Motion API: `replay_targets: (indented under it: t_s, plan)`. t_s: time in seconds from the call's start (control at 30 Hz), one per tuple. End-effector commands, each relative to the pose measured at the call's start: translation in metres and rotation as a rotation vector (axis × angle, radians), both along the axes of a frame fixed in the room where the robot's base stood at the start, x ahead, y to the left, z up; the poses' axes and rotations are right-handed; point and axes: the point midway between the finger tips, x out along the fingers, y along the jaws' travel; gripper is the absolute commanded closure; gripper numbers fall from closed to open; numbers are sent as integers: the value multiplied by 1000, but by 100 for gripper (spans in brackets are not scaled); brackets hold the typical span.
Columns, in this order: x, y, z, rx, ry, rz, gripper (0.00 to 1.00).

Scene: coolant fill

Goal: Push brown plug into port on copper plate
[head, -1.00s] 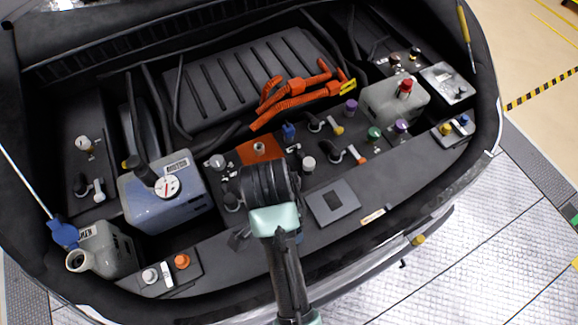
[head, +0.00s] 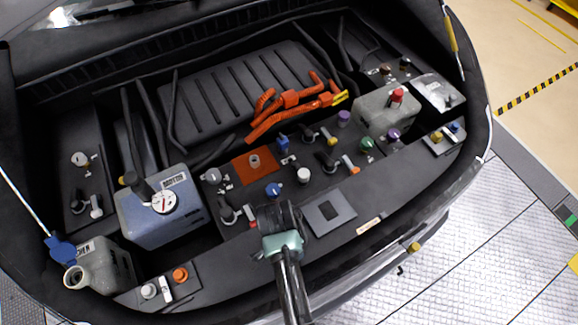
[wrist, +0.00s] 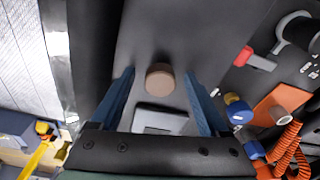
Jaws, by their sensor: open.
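A round brown plug (wrist: 159,80) sits on the dark front ledge in the wrist view, between the two blue fingers of my gripper (wrist: 160,74). The fingers stand open, one on each side, and I cannot tell whether they touch it. In the head view my gripper (head: 279,222) is over the front ledge, left of a grey panel, and hides the plug. The copper plate (head: 241,166) lies flat farther back, with a grey round port (head: 254,160) standing on it. The plate (wrist: 291,97) and port (wrist: 278,114) also show at the right of the wrist view.
The grey panel (head: 318,222) is close on the right. A blue-grey tank (head: 160,220) stands left. Orange hoses (head: 270,122) lie behind the plate.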

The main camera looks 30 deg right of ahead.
Motion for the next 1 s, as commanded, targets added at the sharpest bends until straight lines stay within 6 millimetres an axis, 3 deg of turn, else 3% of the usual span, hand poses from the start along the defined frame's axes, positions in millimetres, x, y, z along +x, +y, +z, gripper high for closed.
replay_targets:
  t_s: [0.17,0.6,1.0]
  plan:
    - [0,0,0,0,0,0,21]
    - [0,0,0,0,0,0,99]
    - [1,0,9,-1,-1,0,100]
